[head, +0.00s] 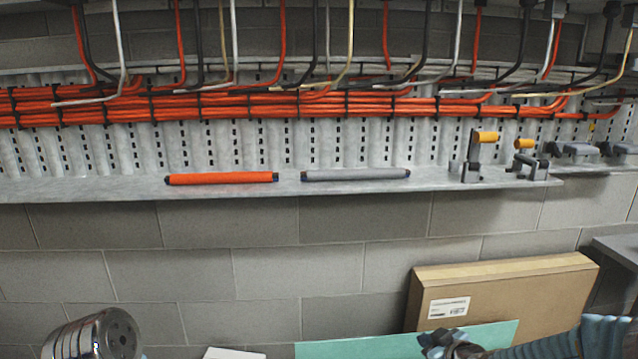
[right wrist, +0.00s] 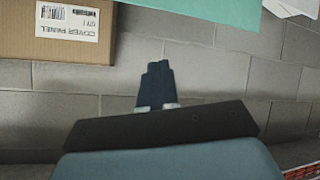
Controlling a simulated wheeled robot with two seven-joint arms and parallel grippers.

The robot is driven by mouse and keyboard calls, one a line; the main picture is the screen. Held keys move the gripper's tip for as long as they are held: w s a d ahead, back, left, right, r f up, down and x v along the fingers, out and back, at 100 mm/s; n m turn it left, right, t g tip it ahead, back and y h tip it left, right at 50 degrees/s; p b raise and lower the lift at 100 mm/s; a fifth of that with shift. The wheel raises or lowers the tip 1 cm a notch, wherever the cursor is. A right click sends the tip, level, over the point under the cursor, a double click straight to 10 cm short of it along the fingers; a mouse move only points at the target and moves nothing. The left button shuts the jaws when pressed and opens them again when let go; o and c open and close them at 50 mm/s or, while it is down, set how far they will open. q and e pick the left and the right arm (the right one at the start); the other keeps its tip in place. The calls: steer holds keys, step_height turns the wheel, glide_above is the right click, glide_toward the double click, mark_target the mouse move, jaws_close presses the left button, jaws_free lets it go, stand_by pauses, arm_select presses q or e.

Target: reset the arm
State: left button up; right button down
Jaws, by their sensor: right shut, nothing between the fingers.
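My right gripper (head: 440,343) shows at the bottom right of the head view, at the end of my blue-grey ribbed arm. It is in front of a light green sheet and below the front of a cardboard box. In the right wrist view its dark fingers (right wrist: 157,82) are together, with nothing between them. Grey block wall is behind the fingertips there. My left gripper does not show in either view.
A cardboard box (head: 510,285) leans by the wall, with the green sheet (head: 345,342) before it. Above, a metal shelf (head: 90,190) holds an orange bar (head: 222,178), a grey bar (head: 355,175) and yellow-handled clamps (head: 474,160). Orange cables (head: 220,103) run behind.

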steer(key=s+a+f+m+g, duration=0.2)
steer(key=s+a+f, duration=0.15)
steer(key=f, duration=0.25)
steer(key=s+a+f+m+g, duration=0.1)
steer(key=s+a+f+g, duration=0.1)
steer(key=s+a+f, duration=0.3)
steer(key=s+a+f+m+g, duration=0.2)
steer(key=s+f, duration=0.4)
steer(key=s, duration=0.3)
steer(key=s+a+f+m+g+p, duration=0.1)
steer(key=s+a+f+m+g, duration=0.2)
steer(key=s+f, duration=0.3)
steer(key=s+g, duration=0.1)
steer(key=s, duration=0.2)
steer(key=shift+s+f+g+y+p, duration=0.25)
steer(key=shift+f+g+y+p, duration=0.05)
steer(key=shift+f+y, duration=0.1)
